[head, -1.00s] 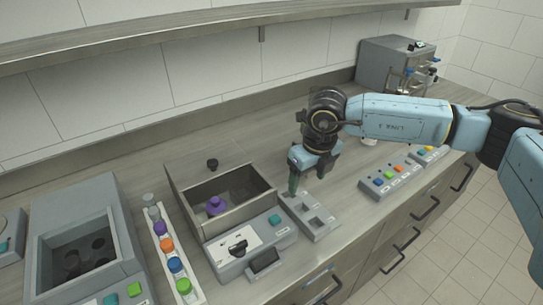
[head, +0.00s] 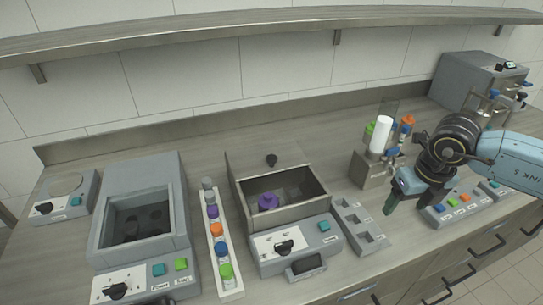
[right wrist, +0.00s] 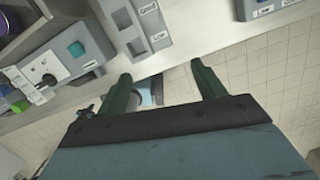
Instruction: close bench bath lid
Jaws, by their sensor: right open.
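The bench bath (head: 262,245) stands in the middle of the counter in the head view, a grey box with an open basin. A purple-capped item (head: 267,201) is inside the basin. A black knob (head: 272,160) shows just behind the basin, seemingly on a lid panel whose surface is hard to tell from the counter; the basin is uncovered. My right gripper (head: 392,203) is open and empty, with green fingers, to the right of the bath and apart from it. In the right wrist view its fingers (right wrist: 160,84) are spread above the counter's front edge. My left gripper is not in view.
A grey slotted tray (head: 362,228) lies between the bath and my right gripper. A white rack (head: 228,288) of capped bottles and a grey device (head: 140,180) with a dark well stand left. A holder (head: 368,170) with bottles stands behind the gripper. A button panel (head: 440,217) is right.

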